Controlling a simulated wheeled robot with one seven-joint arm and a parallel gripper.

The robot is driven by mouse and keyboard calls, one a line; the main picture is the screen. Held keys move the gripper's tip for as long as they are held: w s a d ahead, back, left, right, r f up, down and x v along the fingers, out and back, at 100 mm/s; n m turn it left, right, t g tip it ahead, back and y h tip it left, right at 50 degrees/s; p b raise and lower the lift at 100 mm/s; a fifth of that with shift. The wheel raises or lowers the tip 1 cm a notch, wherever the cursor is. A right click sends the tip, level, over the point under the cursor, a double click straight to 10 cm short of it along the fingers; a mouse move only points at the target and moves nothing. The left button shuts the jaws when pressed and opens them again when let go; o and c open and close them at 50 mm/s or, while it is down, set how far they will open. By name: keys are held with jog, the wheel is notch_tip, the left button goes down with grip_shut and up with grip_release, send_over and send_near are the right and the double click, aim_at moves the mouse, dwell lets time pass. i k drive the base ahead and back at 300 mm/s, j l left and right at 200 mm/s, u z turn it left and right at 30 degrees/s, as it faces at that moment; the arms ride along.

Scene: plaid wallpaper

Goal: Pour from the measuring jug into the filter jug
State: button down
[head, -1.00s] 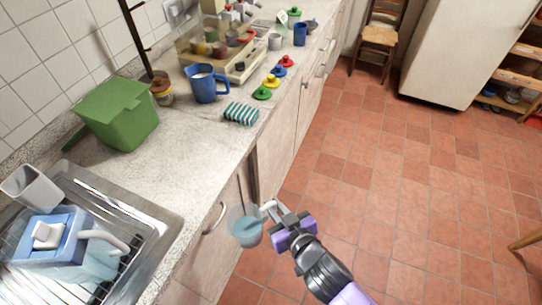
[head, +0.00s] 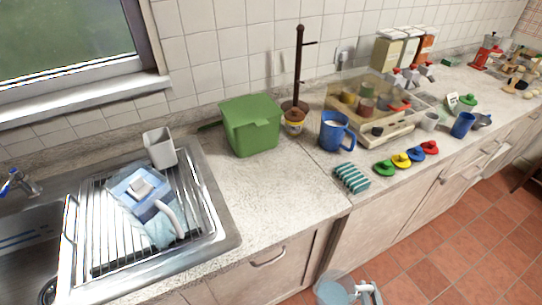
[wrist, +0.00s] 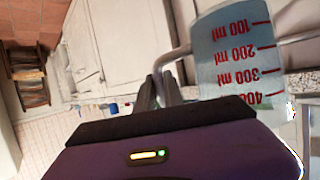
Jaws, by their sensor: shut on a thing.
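The clear measuring jug (head: 335,290) shows at the bottom edge of the head view, in front of the cupboards and below the counter top. In the wrist view the jug (wrist: 235,50) has red millilitre marks, which appear upside down, and bluish contents. My gripper (wrist: 160,88) is shut on the jug's handle. The filter jug (head: 130,188), clear with a blue lid and a pale handle, stands on the ribbed drainer at the left, well apart from my gripper. The rest of my arm is out of the head view.
A grey cup (head: 160,148) stands behind the filter jug. A green bin (head: 252,125), a blue pitcher (head: 333,132) and a striped sponge (head: 352,178) are on the counter. Bare counter (head: 255,205) lies right of the metal sink unit (head: 225,235).

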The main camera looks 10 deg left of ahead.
aim_at(159, 218)
jog(key=u, duration=0.85)
